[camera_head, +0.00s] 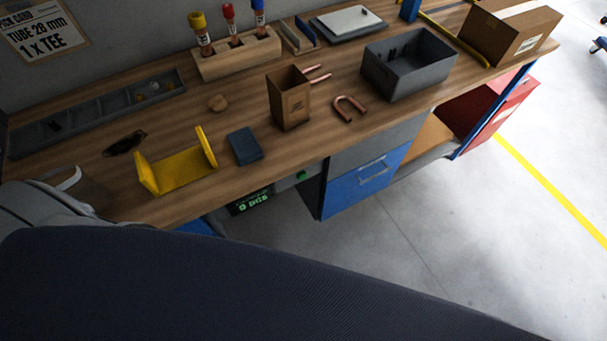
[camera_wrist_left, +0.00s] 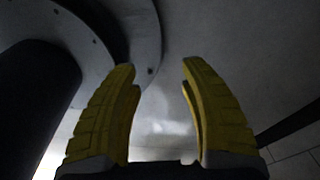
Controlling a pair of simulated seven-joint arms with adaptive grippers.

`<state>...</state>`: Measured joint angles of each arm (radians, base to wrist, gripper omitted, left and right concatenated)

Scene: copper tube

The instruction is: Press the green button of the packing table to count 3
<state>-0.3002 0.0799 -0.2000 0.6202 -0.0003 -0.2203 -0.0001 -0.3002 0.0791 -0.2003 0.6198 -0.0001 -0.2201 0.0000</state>
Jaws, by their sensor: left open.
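The green button (camera_head: 302,176) sits on a grey panel under the front edge of the packing table (camera_head: 345,132). Left of it is a small dark counter display (camera_head: 250,203) with green digits that seem to read 0 pds. My left gripper (camera_wrist_left: 160,85) shows only in the left wrist view, with its two yellow fingers apart and nothing between them. No gripper shows in the head view, so its distance from the button cannot be told. My right gripper is not in view.
On the table stand a yellow bracket (camera_head: 178,172), a dark blue block (camera_head: 244,147), a brown box (camera_head: 289,99), copper tubes (camera_head: 349,107) and a grey bin (camera_head: 408,65). A blue drawer (camera_head: 366,184) is right of the button. The floor in front is clear.

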